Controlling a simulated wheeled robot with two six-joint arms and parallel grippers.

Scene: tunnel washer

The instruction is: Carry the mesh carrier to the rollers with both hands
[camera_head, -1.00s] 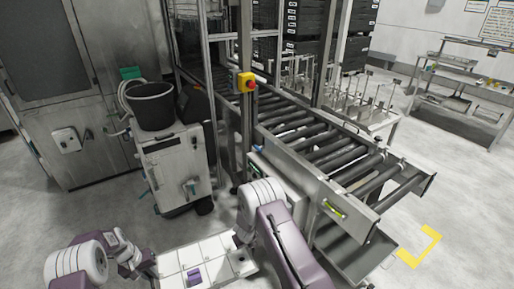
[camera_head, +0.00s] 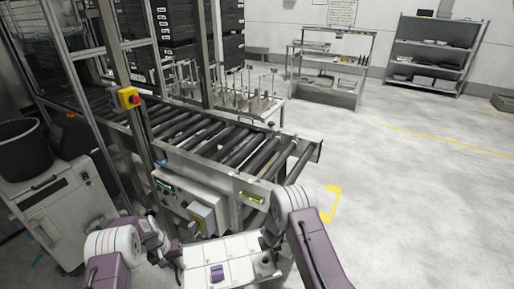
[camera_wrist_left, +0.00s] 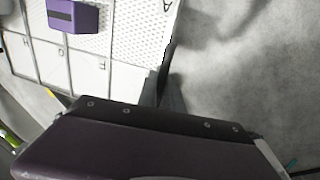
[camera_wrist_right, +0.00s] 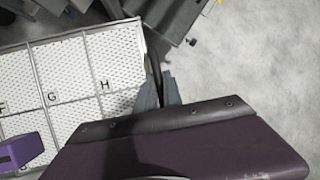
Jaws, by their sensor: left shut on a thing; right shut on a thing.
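The mesh carrier (camera_head: 240,248) is a pale, shallow tray with lettered compartments, at the bottom middle of the head view. A purple block (camera_head: 217,272) sits in one compartment; it also shows in the left wrist view (camera_wrist_left: 74,15) and the right wrist view (camera_wrist_right: 22,152). My left gripper (camera_wrist_left: 168,88) is shut on the carrier's edge at one end. My right gripper (camera_wrist_right: 158,88) is shut on the edge at the other end, near compartment H; my right arm partly covers it in the head view. The rollers (camera_head: 232,146) are dark bars in a metal conveyor frame beyond the carrier, bare where visible.
A control box (camera_head: 205,215) and a yellow box with a red button (camera_head: 129,97) are on the conveyor's near side. A machine with a black bucket (camera_head: 24,150) stands at left. Open floor (camera_head: 410,190) lies right, past a yellow floor mark (camera_head: 332,204).

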